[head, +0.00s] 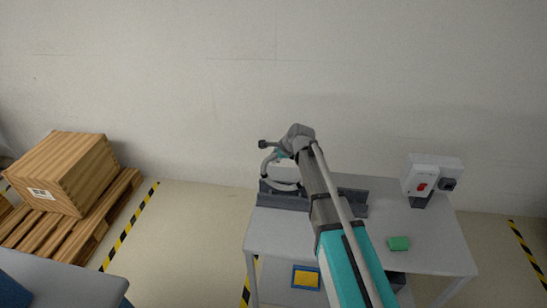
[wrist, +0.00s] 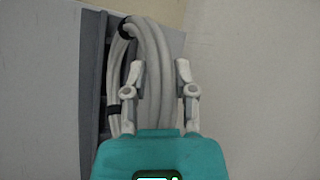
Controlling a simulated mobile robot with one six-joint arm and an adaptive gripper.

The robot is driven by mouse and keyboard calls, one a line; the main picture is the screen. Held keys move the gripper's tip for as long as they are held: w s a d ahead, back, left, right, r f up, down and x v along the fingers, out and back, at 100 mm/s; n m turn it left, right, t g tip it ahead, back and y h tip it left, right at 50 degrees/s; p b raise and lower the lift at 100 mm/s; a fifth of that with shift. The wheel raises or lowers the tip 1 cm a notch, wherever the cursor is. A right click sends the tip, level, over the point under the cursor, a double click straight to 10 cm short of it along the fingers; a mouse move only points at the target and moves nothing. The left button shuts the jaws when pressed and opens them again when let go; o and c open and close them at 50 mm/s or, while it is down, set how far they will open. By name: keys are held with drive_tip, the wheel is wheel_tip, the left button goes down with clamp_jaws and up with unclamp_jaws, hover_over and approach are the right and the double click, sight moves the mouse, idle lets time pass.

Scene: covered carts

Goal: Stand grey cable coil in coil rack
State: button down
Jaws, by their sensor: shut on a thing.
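The grey cable coil (wrist: 152,42) is a bundle of pale loops with black ties. My gripper (wrist: 159,76) is shut on it, with one finger on each side of the loops in the wrist view. In the head view the coil (head: 284,186) hangs below my gripper (head: 281,155), at the left part of the coil rack. The coil rack (head: 286,201) is a long dark grey holder along the back of the grey table; my arm hides its middle. In the wrist view the rack (wrist: 92,85) runs along the coil's left side. I cannot tell whether the coil touches it.
The table (head: 275,233) also carries a green block (head: 398,243) and a white switch box with a red button (head: 420,183) at right. A blue-edged yellow tray (head: 305,278) sits on the lower shelf. A wooden crate (head: 65,172) on a pallet stands left.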

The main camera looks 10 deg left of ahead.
drive_tip(key=shift+f+b, duration=1.7)
drive_tip(key=shift+f, duration=0.3)
drive_tip(key=shift+c, duration=1.8)
unclamp_jaws()
